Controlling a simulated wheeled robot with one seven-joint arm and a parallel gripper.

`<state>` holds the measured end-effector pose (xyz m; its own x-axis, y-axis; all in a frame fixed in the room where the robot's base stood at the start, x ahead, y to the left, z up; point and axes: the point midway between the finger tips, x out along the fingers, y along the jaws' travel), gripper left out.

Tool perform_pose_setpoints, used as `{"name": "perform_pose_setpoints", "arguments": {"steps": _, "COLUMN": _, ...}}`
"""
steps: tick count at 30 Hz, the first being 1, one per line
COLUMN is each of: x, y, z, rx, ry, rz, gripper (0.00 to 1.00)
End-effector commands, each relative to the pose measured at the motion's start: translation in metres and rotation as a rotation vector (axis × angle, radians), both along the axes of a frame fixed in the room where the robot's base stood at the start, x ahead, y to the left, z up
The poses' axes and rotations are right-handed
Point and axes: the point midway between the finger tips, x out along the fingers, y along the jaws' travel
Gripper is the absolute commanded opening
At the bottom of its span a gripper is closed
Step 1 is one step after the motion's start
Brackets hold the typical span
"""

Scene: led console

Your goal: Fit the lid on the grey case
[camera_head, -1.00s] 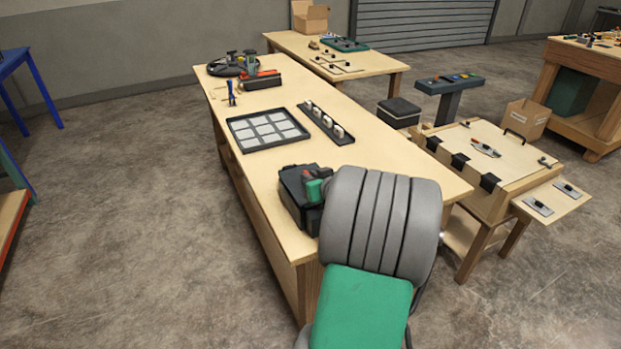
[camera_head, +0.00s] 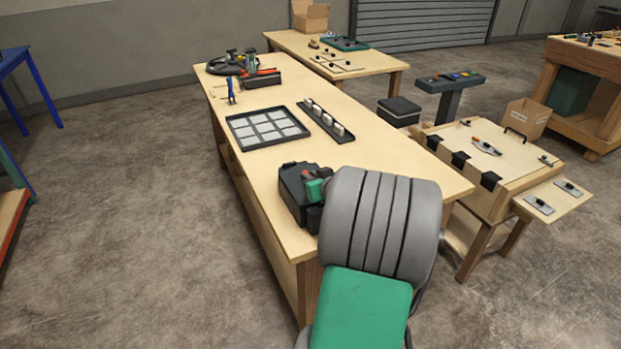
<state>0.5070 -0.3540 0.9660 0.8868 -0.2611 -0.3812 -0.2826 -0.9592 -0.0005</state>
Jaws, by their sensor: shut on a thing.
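The dark grey case (camera_head: 290,182) stands on the near right part of the long wooden table, just left of my wrist. A small red piece shows above its top, which looks like the handle of the lid. My gripper (camera_head: 316,188), with a green part showing, is at that red piece and appears shut on the lid. My large grey arm link hides much of the gripper and the right side of the case. I cannot tell whether the lid is seated or just above the case.
On the long table (camera_head: 375,155), a black tray of pale squares (camera_head: 268,128) and a black rack with white pieces (camera_head: 326,122) lie beyond the case. A blue upright tool (camera_head: 231,92) and a round dark fixture (camera_head: 228,66) are at the far end. A hinged-top bench (camera_head: 500,165) stands right.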

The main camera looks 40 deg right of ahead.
Motion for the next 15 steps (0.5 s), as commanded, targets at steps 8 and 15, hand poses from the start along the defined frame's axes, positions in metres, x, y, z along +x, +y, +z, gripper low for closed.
{"name": "perform_pose_setpoints", "arguments": {"steps": 8, "x": 0.0001, "y": -0.0001, "z": -0.003, "rx": -0.001, "ry": -0.001, "rz": 0.0, "gripper": 0.0}}
{"name": "perform_pose_setpoints", "arguments": {"steps": 15, "x": 0.0001, "y": -0.0002, "z": -0.0055, "rx": -0.001, "ry": -0.001, "rz": 0.0, "gripper": 0.0}}
